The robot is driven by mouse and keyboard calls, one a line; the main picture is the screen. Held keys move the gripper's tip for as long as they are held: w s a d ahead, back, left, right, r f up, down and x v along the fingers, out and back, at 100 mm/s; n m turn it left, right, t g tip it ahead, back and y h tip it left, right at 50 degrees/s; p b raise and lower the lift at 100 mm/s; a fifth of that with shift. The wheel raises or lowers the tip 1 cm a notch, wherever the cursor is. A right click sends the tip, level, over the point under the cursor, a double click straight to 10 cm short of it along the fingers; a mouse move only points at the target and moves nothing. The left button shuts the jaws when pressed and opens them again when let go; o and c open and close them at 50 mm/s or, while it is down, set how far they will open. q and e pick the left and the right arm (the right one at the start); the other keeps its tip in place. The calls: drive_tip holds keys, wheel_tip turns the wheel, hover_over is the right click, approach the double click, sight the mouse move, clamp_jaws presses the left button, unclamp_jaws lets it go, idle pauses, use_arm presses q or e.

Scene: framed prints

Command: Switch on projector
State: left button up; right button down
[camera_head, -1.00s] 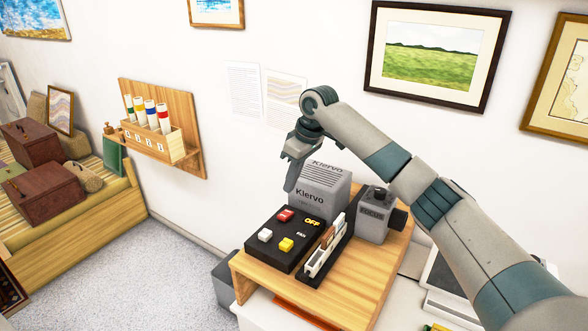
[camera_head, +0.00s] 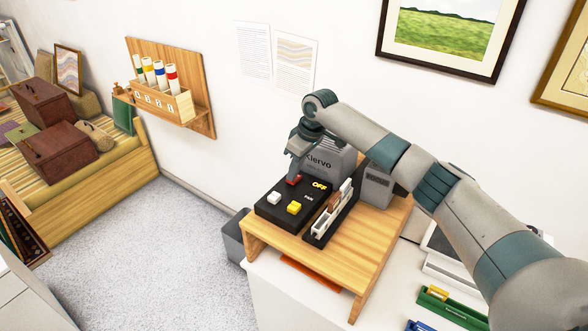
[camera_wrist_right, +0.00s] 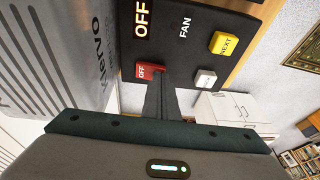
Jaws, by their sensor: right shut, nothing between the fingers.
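The grey projector (camera_head: 330,158) marked "Klervo" stands on a wooden stand, behind a black control panel (camera_head: 272,208). The panel has a red switch (camera_head: 293,181), a white button (camera_head: 274,198) and a yellow button (camera_head: 294,208). Orange "OFF" lettering (camera_head: 319,185) shows on it. My right gripper (camera_head: 294,174) is shut and empty, fingertips at the red switch. In the right wrist view the shut fingers (camera_wrist_right: 160,82) overlap the edge of the red switch (camera_wrist_right: 148,70), which reads "OFF". I cannot tell whether they touch it. My left gripper is not in view.
A slide tray (camera_head: 332,213) and a grey "FOCUS" unit (camera_head: 376,184) stand right of the panel. The wooden stand (camera_head: 345,262) rests on a white table. A wall rack with tubes (camera_head: 160,95) and a bench with boxes are at the left, clear of the arm.

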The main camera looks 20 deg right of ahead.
drive_tip(key=shift+w+f, duration=0.2)
drive_tip(key=shift+f, duration=0.05)
drive_tip(key=shift+s, duration=0.15)
drive_tip(key=shift+s+a+r, duration=0.1)
drive_tip(key=shift+s+r, duration=0.25)
drive_tip(key=shift+w+f, duration=0.1)
drive_tip(key=shift+w, duration=0.05)
drive_tip(key=shift+w+d+f, duration=0.15)
drive_tip(key=shift+w+d, duration=0.1)
drive_tip(key=shift+w, duration=0.15)
drive_tip(key=shift+w+d+r, duration=0.1)
drive_tip(key=shift+d+r, duration=0.15)
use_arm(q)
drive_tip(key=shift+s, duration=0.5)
use_arm(e)
drive_tip(key=shift+d+r, duration=0.1)
drive_tip(key=shift+d, duration=0.05)
drive_tip(key=shift+w, duration=0.15)
